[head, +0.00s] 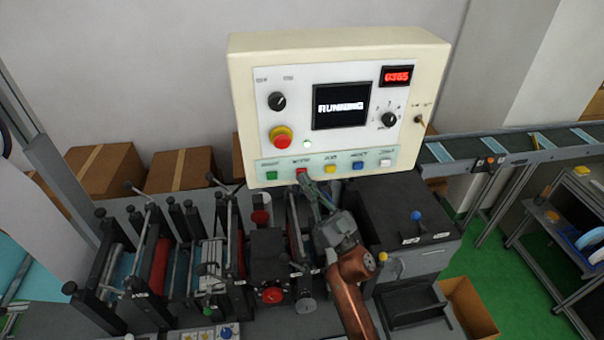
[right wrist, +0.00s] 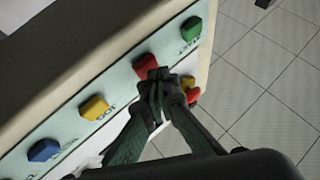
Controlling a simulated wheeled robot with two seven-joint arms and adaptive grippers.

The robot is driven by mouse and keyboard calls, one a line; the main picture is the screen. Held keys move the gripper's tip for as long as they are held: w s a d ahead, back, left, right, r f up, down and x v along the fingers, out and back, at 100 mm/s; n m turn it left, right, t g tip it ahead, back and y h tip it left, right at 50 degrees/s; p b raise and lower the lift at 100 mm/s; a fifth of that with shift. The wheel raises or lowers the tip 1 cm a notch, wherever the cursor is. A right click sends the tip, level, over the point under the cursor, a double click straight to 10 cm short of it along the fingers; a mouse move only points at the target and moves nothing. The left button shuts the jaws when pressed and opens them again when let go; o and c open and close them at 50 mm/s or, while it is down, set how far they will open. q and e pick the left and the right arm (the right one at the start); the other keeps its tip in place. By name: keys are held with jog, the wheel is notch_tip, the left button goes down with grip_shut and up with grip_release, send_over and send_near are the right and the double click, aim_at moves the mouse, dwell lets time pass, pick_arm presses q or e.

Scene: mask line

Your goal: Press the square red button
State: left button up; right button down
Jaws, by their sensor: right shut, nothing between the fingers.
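The square red button (head: 302,171) sits in the bottom row of the cream control panel (head: 240,90), between the green and yellow buttons. It also shows in the right wrist view (right wrist: 143,64). My right gripper (head: 302,180) is shut and empty, its fingertips right at the red button's lower edge in the head view. In the right wrist view the closed fingertips (right wrist: 153,72) overlap the button's edge. I cannot tell whether they touch it. The panel screen (head: 341,106) reads RUNNING. My left gripper is not in view.
Green (head: 271,175), yellow (head: 329,168), blue (head: 358,165) and white (head: 385,162) buttons share the row. A round red emergency button (head: 282,138) with a yellow collar is just above. Machine rollers (head: 155,270) stand below, and a conveyor (head: 510,143) is at right.

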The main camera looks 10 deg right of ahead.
jog(key=shift+w, duration=0.4)
dwell(0.3)
jog(key=shift+s, duration=0.15)
jog(key=shift+s+p, duration=0.4)
jog(key=shift+s, duration=0.4)
jog(key=s+p, duration=0.1)
jog(key=s, duration=0.4)
jog(key=shift+d+f, duration=0.1)
dwell(0.9)
